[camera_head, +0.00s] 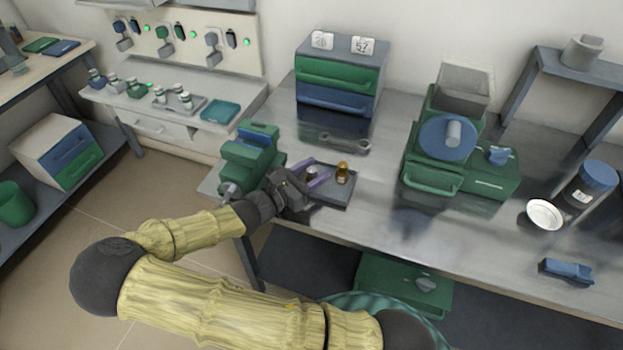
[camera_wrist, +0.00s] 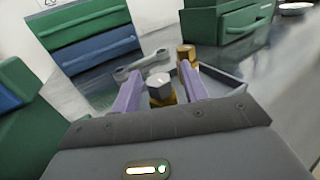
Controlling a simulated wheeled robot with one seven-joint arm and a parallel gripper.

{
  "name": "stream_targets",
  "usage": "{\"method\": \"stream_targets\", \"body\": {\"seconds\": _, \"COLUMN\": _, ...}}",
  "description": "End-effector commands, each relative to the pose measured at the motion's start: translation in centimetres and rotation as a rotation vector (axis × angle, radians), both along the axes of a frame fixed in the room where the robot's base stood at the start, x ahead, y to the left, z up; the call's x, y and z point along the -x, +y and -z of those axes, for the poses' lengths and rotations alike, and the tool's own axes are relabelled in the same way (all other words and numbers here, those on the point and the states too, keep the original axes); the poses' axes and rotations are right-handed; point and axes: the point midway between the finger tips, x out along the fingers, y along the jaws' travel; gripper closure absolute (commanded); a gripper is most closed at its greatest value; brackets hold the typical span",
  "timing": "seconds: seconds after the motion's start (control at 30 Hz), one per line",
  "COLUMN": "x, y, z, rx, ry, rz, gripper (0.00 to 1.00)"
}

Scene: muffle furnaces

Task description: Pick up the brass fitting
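A brass-coloured fitting (camera_head: 342,173) stands upright on a dark grey tray (camera_head: 330,197); it also shows in the wrist view (camera_wrist: 186,52), beyond the right fingertip and apart from it. A second fitting with a grey hex top and a brass-coloured lower part (camera_wrist: 160,90) stands nearer, between my purple fingers; in the head view its grey top shows (camera_head: 312,171). My gripper (camera_head: 314,174) reaches over the tray's left part from the left. In the wrist view (camera_wrist: 158,84) the fingers are apart, one on each side of the grey-topped fitting, with narrow gaps visible. Its base is hidden.
A green vise-like device (camera_head: 250,150) stands close left of my gripper. A wrench (camera_head: 345,142) lies behind the tray, before a drawer box (camera_head: 340,77). A green machine (camera_head: 440,155) stands to the right. Bare metal bench lies between the tray and the machine.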

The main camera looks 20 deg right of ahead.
Motion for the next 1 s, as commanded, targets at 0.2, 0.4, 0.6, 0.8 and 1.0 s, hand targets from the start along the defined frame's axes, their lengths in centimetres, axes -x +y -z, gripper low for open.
{"method": "stream_targets", "body": {"seconds": 0.2, "x": 0.0, "y": 0.0, "z": 0.0, "rx": 0.000, "ry": 0.000, "rz": 0.000, "gripper": 1.00}}
{"method": "stream_targets", "body": {"seconds": 0.4, "x": 0.0, "y": 0.0, "z": 0.0, "rx": 0.001, "ry": 0.000, "rz": 0.000, "gripper": 1.00}}
{"method": "stream_targets", "body": {"seconds": 0.6, "x": 0.0, "y": 0.0, "z": -0.8, "rx": -0.001, "ry": -0.003, "rz": 0.000, "gripper": 1.00}}
{"method": "stream_targets", "body": {"seconds": 0.8, "x": 0.0, "y": 0.0, "z": -3.8, "rx": -0.003, "ry": -0.003, "rz": 0.000, "gripper": 1.00}}
{"method": "stream_targets", "body": {"seconds": 1.0, "x": 0.0, "y": 0.0, "z": -8.9, "rx": -0.006, "ry": -0.005, "rz": 0.000, "gripper": 1.00}}
